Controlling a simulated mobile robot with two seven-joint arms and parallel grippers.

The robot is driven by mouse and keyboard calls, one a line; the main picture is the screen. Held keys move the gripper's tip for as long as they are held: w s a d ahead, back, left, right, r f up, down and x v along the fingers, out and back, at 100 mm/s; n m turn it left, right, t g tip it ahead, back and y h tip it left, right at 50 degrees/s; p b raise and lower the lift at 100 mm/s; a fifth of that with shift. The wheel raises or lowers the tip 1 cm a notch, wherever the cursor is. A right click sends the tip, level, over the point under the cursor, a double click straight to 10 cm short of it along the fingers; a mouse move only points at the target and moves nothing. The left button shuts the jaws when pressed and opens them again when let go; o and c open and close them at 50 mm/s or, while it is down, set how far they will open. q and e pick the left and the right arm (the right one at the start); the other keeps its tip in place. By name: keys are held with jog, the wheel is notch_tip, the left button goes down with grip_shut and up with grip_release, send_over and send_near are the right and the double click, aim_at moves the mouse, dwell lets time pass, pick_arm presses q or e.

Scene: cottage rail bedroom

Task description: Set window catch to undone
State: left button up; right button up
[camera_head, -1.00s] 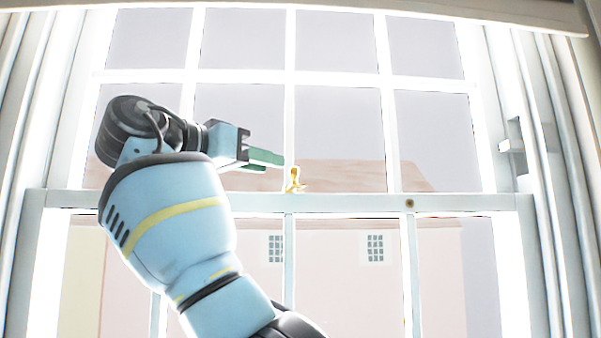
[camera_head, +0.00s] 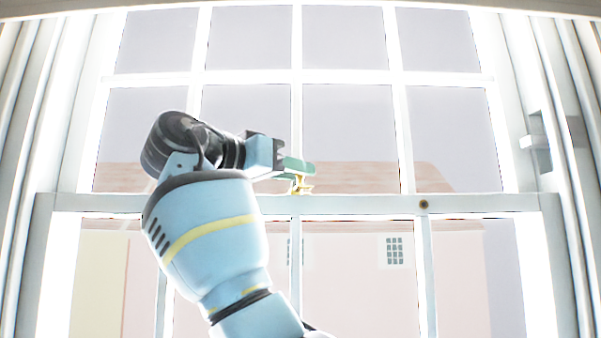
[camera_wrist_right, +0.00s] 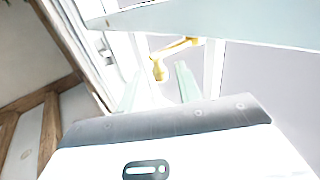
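The window catch (camera_head: 302,187) is a small brass fitting on the meeting rail of the sash window, near the middle. My right gripper (camera_head: 300,168) is at the catch, its green fingers overlapping the catch's upper part in the head view. In the right wrist view, the catch (camera_wrist_right: 172,58) shows a rounded knob and an arm running to the right. The two fingers of my right gripper (camera_wrist_right: 158,82) are apart, with the knob at the gap between their tips. I cannot tell whether they touch it. My left gripper is out of view.
The white meeting rail (camera_head: 370,204) runs across the window below the gripper. White glazing bars and frame sides surround the panes. A metal bracket (camera_head: 537,142) is on the right frame.

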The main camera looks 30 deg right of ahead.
jog(key=shift+w+d, duration=0.15)
jog(key=shift+d, duration=0.9)
grip_shut()
jog(key=shift+w+a+r+m+g, duration=0.1)
jog(key=shift+a+m+g, duration=0.15)
jog(key=shift+g, duration=0.25)
jog(key=shift+w+a+m+g, duration=0.15)
jog(key=shift+m+g, duration=0.4)
jog(key=shift+g, duration=0.25)
